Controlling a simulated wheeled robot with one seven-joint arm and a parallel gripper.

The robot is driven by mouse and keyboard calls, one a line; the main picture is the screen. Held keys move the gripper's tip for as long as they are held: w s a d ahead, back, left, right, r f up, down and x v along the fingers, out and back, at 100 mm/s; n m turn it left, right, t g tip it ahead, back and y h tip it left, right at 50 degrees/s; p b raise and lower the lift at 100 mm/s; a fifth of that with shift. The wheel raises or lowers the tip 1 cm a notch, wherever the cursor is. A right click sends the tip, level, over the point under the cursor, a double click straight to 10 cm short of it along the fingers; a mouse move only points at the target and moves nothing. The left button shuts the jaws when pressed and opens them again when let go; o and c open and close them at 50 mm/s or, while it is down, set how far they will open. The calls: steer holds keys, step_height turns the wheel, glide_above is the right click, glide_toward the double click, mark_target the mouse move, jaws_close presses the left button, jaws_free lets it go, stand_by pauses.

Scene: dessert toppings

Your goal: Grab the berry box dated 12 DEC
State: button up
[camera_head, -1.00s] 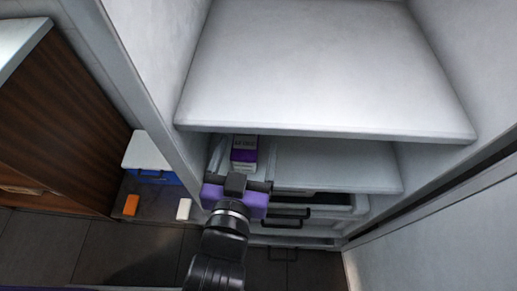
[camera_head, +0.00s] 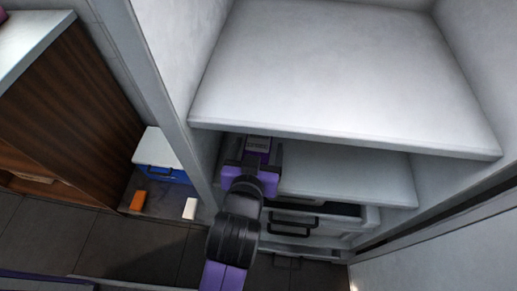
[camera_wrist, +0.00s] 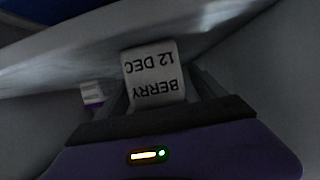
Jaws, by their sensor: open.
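The berry box (camera_wrist: 152,76) shows in the wrist view, with a pale label that reads BERRY and 12 DEC upside down. In the wrist view the fingers of my gripper (camera_wrist: 160,92) flank the label. Whether they touch the box I cannot tell. The lower part of the box is hidden by my gripper.
A second small purple and white item (camera_wrist: 92,94) sits left of the box in the wrist view. The upper shelf (camera_head: 340,75) overhangs and is empty. The lower shelf (camera_head: 350,175) is clear to the right. Drawers (camera_head: 300,218) lie below. A blue and white cooler (camera_head: 160,155) stands left.

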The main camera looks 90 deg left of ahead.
steer(key=shift+a, duration=0.2)
jaws_close()
stand_by(0.3)
